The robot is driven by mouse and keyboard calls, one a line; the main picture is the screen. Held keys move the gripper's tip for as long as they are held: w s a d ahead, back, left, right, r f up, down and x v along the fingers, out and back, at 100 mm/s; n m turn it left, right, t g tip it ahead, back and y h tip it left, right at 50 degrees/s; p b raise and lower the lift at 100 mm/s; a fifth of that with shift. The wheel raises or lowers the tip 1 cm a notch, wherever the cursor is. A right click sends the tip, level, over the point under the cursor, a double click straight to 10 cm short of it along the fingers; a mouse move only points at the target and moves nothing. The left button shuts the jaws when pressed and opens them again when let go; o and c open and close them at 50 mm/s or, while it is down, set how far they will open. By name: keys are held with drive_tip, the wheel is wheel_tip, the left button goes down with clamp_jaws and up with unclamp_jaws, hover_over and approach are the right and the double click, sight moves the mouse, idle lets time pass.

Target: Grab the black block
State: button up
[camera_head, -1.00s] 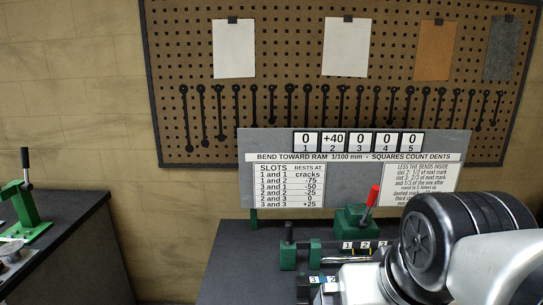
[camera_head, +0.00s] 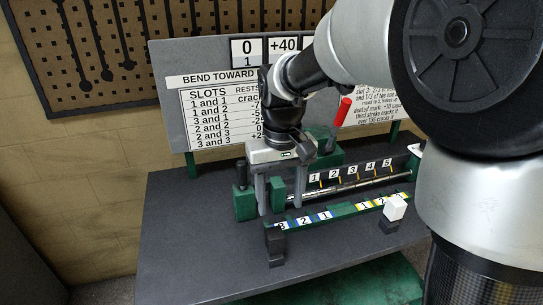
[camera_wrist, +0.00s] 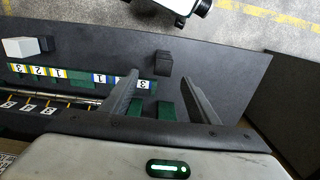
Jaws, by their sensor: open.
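The black block (camera_head: 275,246) stands near the left end of the striped green rail in the head view. In the wrist view the black block (camera_wrist: 163,62) shows on the dark bench top, just beyond the rail end marked 3. My gripper (camera_head: 268,208) points down above the left part of the bench, behind the block in the head view. In the wrist view my open gripper (camera_wrist: 160,80) has its two fingers spread, with nothing between them; the block appears just past the fingertips. The exact height gap cannot be told.
The striped green rail (camera_head: 330,213) and the numbered slot fixture (camera_head: 350,178) lie close to my fingers. A sign board (camera_head: 170,110) stands behind. The front left bench (camera_head: 190,250) is clear.

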sight(278, 234)
wheel_tip(278, 234, down, 12)
drive_tip(key=shift+a+f+b, duration=0.1)
drive_tip(key=shift+f+b, duration=0.1)
drive_tip(key=shift+b, duration=1)
drive_tip(key=shift+w+a+f+b, duration=0.1)
drive_tip(key=shift+a+f+b, duration=0.1)
drive_tip(key=shift+f, duration=0.7)
drive_tip(key=shift+w+a+f+b, duration=0.1)
drive_tip(key=shift+f+b, duration=0.15)
drive_tip(key=shift+f, duration=0.6)
drive_tip(key=shift+w+a+f+b, duration=0.1)
drive_tip(key=shift+f+b, duration=0.1)
drive_tip(key=shift+f, duration=0.7)
drive_tip(key=shift+c, duration=0.5)
drive_tip(key=shift+r, duration=0.1)
clamp_jaws()
